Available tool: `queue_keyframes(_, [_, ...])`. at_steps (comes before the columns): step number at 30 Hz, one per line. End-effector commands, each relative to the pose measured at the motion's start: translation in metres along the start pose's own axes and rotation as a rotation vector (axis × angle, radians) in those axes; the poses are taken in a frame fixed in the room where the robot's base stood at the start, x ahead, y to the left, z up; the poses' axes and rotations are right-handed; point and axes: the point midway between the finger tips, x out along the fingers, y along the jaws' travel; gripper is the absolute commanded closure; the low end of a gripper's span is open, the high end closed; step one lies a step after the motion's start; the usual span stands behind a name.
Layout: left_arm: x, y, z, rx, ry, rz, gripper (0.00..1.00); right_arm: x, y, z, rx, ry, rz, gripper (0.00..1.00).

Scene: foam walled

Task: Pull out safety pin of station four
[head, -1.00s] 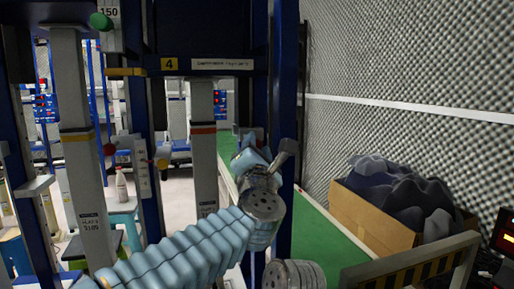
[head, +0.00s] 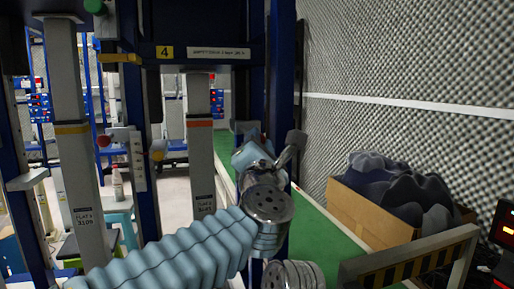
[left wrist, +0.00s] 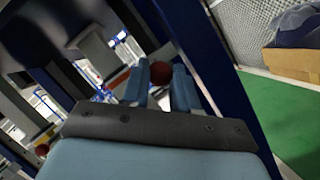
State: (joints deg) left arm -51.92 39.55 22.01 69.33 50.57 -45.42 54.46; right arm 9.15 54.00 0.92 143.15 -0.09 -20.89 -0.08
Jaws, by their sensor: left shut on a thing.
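The station four sign (head: 165,52) is on the dark blue crossbeam of a press-like frame in the head view. My left gripper (head: 252,148) is in front of the frame's right blue post, with its fingertips hidden behind its own body and wrist. In the left wrist view, my left gripper (left wrist: 163,88) has its two light blue fingers around a dark red ball knob (left wrist: 160,73), apparently the safety pin's handle. The pin's shaft and hole are hidden. My right gripper is not in view.
Another red knob (head: 104,140) is on the neighbouring frame at left. A striped barrier (head: 410,262) is at front right, and a foam wall (head: 400,60) lies behind.

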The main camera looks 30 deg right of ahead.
Motion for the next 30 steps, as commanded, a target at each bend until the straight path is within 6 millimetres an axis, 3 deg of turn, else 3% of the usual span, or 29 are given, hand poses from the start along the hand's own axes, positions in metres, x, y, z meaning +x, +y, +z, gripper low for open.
queue_keyframes(3, [-0.001,-0.003,0.001,-0.001,0.0,-0.006,1.0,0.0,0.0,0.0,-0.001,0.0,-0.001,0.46])
queue_keyframes(4, [-0.001,-0.003,0.001,-0.001,0.0,-0.006,0.69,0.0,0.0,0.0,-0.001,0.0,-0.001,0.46])
queue_keyframes(6, [-0.001,-0.003,0.001,-0.001,-0.001,-0.006,0.61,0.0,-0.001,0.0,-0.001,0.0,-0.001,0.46])
queue_keyframes(13, [-0.002,-0.002,0.001,-0.001,-0.001,-0.004,0.61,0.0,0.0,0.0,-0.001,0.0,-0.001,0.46])
queue_keyframes(17, [-0.013,-0.003,0.0,-0.001,-0.002,-0.004,0.61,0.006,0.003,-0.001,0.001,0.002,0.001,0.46])
queue_keyframes(30, [-0.113,-0.003,-0.001,0.001,-0.002,-0.004,0.61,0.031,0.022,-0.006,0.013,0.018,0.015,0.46])
